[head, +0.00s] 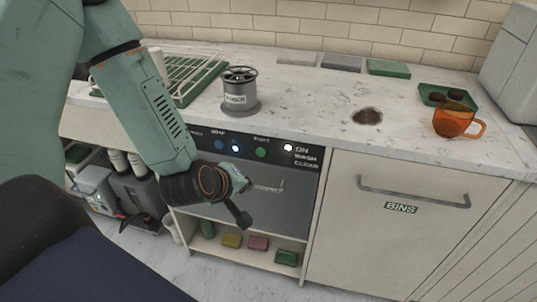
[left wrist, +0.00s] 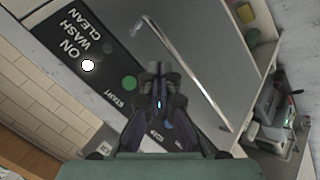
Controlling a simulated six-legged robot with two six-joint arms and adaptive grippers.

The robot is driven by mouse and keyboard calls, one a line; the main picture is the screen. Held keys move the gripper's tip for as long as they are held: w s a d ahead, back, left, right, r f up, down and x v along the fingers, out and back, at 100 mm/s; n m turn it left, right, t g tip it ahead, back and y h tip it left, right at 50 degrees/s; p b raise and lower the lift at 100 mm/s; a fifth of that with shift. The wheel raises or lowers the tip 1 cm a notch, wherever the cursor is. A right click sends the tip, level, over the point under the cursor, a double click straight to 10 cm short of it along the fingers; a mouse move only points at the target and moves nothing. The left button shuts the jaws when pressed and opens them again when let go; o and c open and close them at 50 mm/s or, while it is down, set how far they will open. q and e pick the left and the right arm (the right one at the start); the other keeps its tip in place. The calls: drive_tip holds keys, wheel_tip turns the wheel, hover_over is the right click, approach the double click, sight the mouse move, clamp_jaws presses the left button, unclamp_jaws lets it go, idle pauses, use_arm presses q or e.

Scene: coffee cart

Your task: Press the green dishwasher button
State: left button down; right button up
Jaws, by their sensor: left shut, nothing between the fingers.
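The green button (head: 261,152) is on the dishwasher's black control panel (head: 308,158), under the counter edge. It also shows in the left wrist view as a green disc (left wrist: 129,82), beside a label that reads START. A blue button (head: 219,145) is further left on the panel. A white light (head: 288,147) glows beside the words ON, WASH, CLEAN. My left gripper (head: 240,198) is shut and empty, in front of the dishwasher door, below and left of the green button. In the left wrist view its fingers (left wrist: 158,78) point just right of the button, without visible contact. My right gripper is not in view.
The dishwasher door handle (left wrist: 188,68) runs right of my fingers in the left wrist view. A BINS cabinet (head: 400,250) stands to the right.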

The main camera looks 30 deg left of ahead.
sight(261, 153)
use_arm(q)
drive_tip(key=shift+s+r, duration=0.1)
drive_tip(key=shift+s, duration=0.05)
drive_tip(key=w+a+b, duration=0.2)
drive_tip(key=w, duration=0.6)
drive_tip(key=shift+w, duration=0.4)
drive_tip(key=shift+w+a, duration=0.1)
drive_tip(key=shift+a, duration=0.05)
idle(1.4)
drive_tip(key=shift+w, duration=0.25)
